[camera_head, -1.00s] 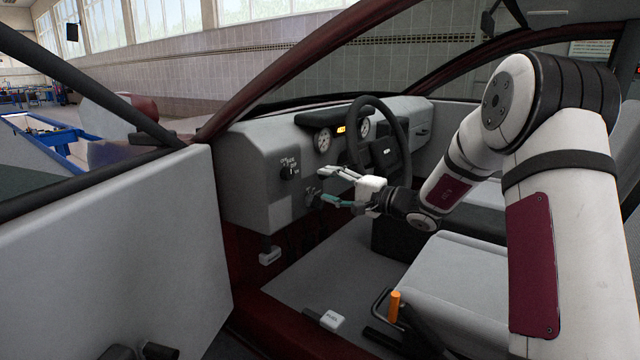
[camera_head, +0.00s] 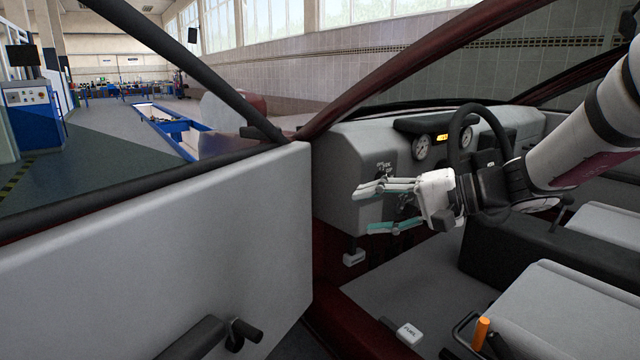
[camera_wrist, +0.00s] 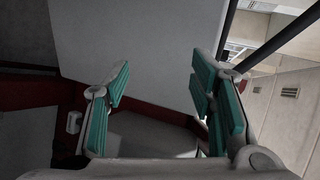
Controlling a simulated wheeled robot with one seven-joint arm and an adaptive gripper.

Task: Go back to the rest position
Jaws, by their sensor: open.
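My gripper (camera_head: 380,208) is open, with nothing between its fingers. In the head view it is in front of the car's dashboard (camera_head: 345,165), left of the steering wheel (camera_head: 455,140), with its fingers pointing left. In the wrist view the teal-padded fingers (camera_wrist: 160,108) stand wide apart, with the grey inner face of the open door (camera_wrist: 135,45) beyond them.
The open car door (camera_head: 150,240) fills the lower left. The windshield pillar (camera_head: 390,60) slants above the dash. A white FUEL lever (camera_head: 409,333) and an orange handle (camera_head: 482,332) are low near the seat (camera_head: 560,310). The workshop floor (camera_head: 100,150) lies beyond the door window.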

